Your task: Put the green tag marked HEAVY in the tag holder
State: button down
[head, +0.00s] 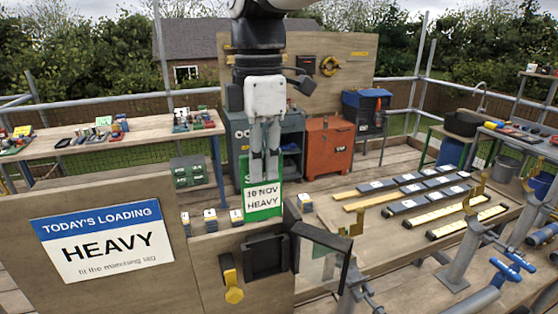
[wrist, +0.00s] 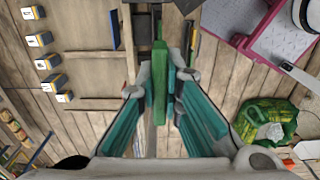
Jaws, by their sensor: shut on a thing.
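The green tag (head: 262,213) has a white label reading "10 NOV HEAVY". My gripper (head: 264,172) is shut on it from above and holds it upright over the wooden board. In the wrist view the tag (wrist: 160,85) shows edge-on as a green strip between my teal finger pads. A dark square frame (head: 249,259), which looks like the tag holder, is on the board just below the tag. A hinged clear cover with a dark rim (head: 346,251) stands swung open to its right. The tag is apart from the frame.
A sign (head: 103,241) reading "TODAY'S LOADING HEAVY" is at left on the board. A yellow latch (head: 233,294) sits left of the frame. Several small labelled blocks (head: 210,220) stand along the board's top. Battens and metal posts fill the bench at right.

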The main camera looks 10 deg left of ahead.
jog(key=shift+w, duration=0.3)
notch_tip(320, 180, down, 14)
jog(key=b, duration=0.6)
jog(key=shift+f, duration=0.2)
dwell(1.7)
jog(key=shift+f, duration=0.1)
dwell(0.3)
jog(key=c, duration=1.7)
grip_release()
jog(key=shift+o, duration=0.2)
